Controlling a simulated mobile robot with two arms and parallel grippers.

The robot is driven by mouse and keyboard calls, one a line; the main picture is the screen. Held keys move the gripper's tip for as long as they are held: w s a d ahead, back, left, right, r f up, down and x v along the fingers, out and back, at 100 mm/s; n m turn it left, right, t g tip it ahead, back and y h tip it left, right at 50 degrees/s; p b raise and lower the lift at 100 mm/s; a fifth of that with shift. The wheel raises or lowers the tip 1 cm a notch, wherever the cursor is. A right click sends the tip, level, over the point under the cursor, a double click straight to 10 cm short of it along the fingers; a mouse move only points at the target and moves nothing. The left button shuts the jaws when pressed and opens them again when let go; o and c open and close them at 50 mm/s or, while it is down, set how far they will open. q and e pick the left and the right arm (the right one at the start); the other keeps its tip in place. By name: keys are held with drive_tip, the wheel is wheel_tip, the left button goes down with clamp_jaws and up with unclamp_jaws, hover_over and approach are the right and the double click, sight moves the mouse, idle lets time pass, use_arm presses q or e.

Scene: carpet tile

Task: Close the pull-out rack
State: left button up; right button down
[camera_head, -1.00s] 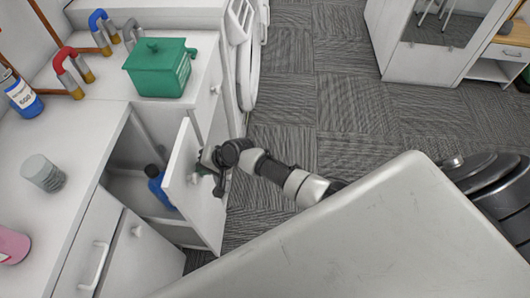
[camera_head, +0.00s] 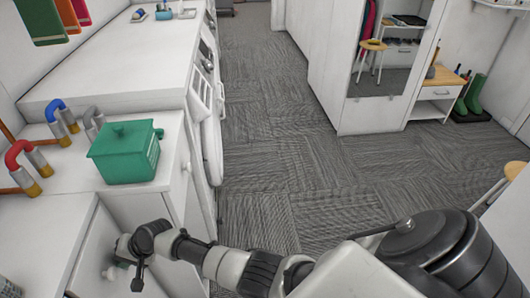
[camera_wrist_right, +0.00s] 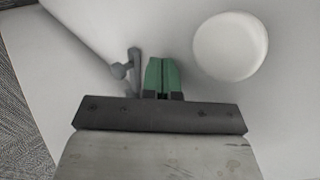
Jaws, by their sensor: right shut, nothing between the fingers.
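The white front panel of the pull-out rack (camera_head: 97,248) is at the lower left of the head view, beside the counter edge. Its lower part is cut off by the frame. My right gripper (camera_head: 127,264) is at this panel, near its round white knob. In the right wrist view the green fingertips (camera_wrist_right: 162,74) are shut and empty, pointing at the white panel surface, with the knob (camera_wrist_right: 230,46) just to their right. The knob is not between the fingers. The rack's inside is hidden. My left gripper is not in view.
A white washer-like appliance (camera_head: 207,125) is beyond. Grey carpet (camera_head: 290,170) to the right is clear up to the white wardrobe (camera_head: 355,75).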

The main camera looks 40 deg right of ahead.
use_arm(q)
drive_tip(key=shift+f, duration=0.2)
use_arm(e)
drive_tip(key=shift+w+a+r, duration=0.15)
drive_tip(key=shift+w+a, duration=0.15)
drive_tip(key=shift+a, duration=0.2)
drive_tip(key=shift+a+r, duration=0.15)
drive_tip(key=shift+r, duration=0.05)
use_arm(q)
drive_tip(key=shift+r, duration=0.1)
